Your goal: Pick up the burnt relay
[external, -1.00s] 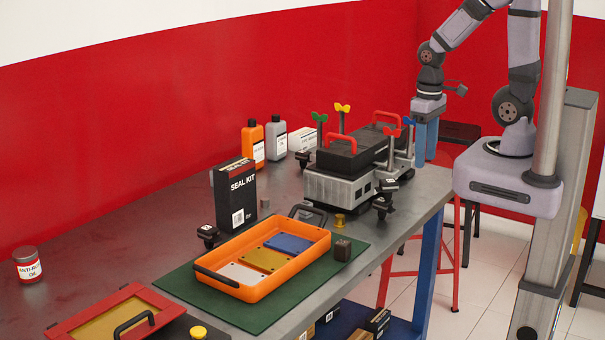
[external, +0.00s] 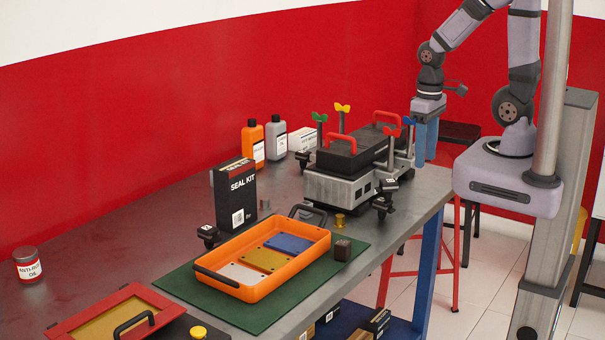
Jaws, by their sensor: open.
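A small dark brown block (external: 342,250) stands on the green mat, just right of the orange tray; it may be the burnt relay, but no label on it can be read. My gripper (external: 426,158) has two blue fingers pointing down with a narrow gap between them. It is open and appears empty, at the far right end of the bench behind the engine block. It is well away from the dark block.
The orange tray (external: 203,272) holds grey, yellow and blue plates on the green mat (external: 262,318). The grey engine block (external: 338,188) with red handles and coloured wing knobs stands between my gripper and the tray. A seal kit box (external: 236,195) stands behind the tray.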

